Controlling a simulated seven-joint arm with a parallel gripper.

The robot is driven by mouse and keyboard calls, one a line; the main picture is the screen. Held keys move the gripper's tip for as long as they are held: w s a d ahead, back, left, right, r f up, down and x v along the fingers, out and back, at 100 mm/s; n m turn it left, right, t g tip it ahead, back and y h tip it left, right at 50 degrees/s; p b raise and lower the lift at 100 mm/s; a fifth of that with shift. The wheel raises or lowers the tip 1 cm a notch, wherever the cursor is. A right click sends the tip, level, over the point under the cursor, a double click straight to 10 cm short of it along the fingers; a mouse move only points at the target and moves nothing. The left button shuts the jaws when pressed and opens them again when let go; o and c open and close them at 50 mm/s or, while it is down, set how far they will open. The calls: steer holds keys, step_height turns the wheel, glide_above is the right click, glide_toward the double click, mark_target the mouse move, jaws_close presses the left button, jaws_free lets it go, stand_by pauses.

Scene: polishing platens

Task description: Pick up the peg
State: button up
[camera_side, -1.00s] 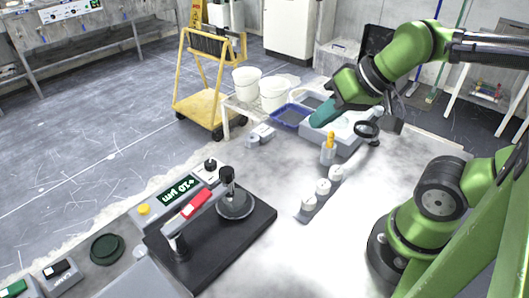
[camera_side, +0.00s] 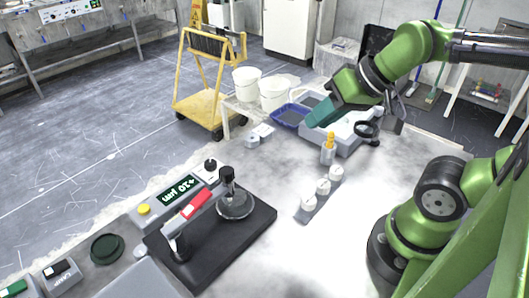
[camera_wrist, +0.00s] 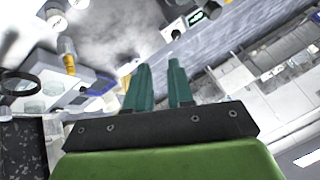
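The likely peg is a yellow-orange upright piece (camera_side: 331,138) standing in a small grey holder (camera_side: 327,155) in the middle of the side view. It also shows at the upper left of the wrist view (camera_wrist: 67,47). My gripper (camera_side: 311,121) is in the air above and behind it, over the trays. In the wrist view my gripper's two teal fingers (camera_wrist: 159,66) stand apart with nothing between them. The peg is to the left of the fingers there, clear of them.
A grey strip with several white knobs (camera_side: 323,187) is in front of the holder. A black ring on a stand (camera_side: 367,131) and a blue tray (camera_side: 290,117) are near my gripper. A black plate with a red-topped arm (camera_side: 252,225) is at the left front. Table right of the strip is clear.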

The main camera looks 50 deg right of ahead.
steer(key=o, duration=0.8)
steer(key=n+g+h, duration=0.3)
steer(key=n+g, duration=0.5)
steer(key=n, duration=0.5)
glide_toward(324, 183)
steer(key=f, duration=0.8)
steer(key=shift+s+d+f, duration=0.25)
steer(key=shift+d+f, duration=0.05)
